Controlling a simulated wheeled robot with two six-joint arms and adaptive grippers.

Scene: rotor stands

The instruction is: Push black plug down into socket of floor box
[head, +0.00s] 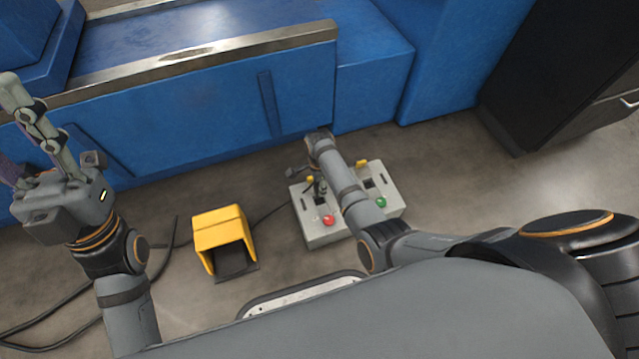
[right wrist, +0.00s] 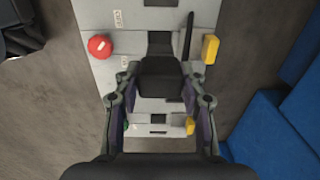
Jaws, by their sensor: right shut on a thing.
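A grey floor box with a red button (head: 328,220) stands on the floor in the head view. It also fills the upper middle of the right wrist view (right wrist: 205,20), with a dark opening (right wrist: 160,42) in its top. My right gripper (right wrist: 160,80) is shut on the black plug (right wrist: 160,72), one finger on each side, over this box. The plug also shows small in the head view (head: 319,187). The gripper hides its underside, so I cannot tell how deep it sits. My left gripper (head: 45,130) is raised at the left, away from the box; its jaw opening is unclear.
A second grey box with a green button (head: 381,202) stands to the right. A yellow foot pedal housing (head: 221,238) stands left of the boxes. Black cables (head: 165,262) lie on the floor at the left. A blue machine (head: 300,95) stands behind; bare floor lies at the right.

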